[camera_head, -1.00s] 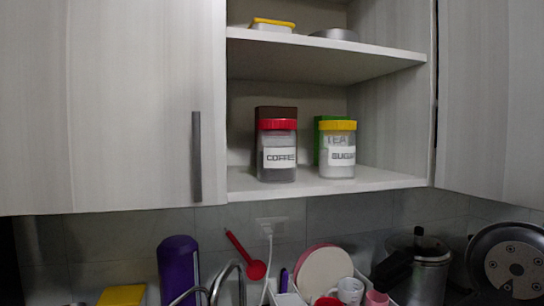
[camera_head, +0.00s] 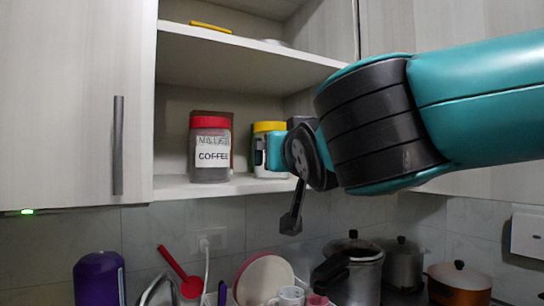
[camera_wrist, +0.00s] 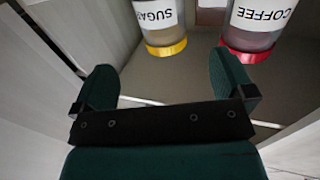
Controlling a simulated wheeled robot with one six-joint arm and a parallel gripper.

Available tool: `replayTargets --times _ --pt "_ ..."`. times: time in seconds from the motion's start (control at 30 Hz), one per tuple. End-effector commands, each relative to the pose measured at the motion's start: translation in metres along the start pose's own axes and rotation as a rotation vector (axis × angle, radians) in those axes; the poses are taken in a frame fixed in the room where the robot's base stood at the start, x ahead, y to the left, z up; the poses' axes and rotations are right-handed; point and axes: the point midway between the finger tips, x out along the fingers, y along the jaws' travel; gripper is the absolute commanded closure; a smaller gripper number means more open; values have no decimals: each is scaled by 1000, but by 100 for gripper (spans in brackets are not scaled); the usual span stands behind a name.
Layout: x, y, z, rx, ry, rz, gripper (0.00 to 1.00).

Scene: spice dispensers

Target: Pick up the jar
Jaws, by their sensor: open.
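The coffee jar (camera_head: 210,160) has a red lid and a white COFFEE label. It stands upright on the lower shelf in the head view. The sugar jar (camera_head: 262,127) has a yellow lid and stands to its right, partly hidden by my arm. In the wrist view both jars appear upside down at the top: the sugar jar (camera_wrist: 166,22) left of centre and the coffee jar (camera_wrist: 255,30) to the right. My gripper (camera_wrist: 164,72) is open and empty. Its fingers are apart from both jars in the wrist view, with the sugar jar between their directions.
The lower shelf (camera_head: 245,186) and upper shelf (camera_head: 240,57) bound the cupboard bay. A closed door (camera_head: 70,100) is at left. Below are a purple bottle (camera_head: 99,280), a red ladle (camera_head: 175,262), a plate (camera_head: 265,278) and steel pots (camera_head: 358,270).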

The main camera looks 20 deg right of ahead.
Motion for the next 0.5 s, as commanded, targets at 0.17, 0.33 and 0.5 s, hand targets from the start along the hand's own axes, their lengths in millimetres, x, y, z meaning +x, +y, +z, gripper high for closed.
replayTargets --times 0.17,0.33,0.5 --pt "44 3 -5 -4 -4 9 0" --pt "76 2 -4 -2 -4 4 0" --pt "91 1 -1 -1 -3 1 0"
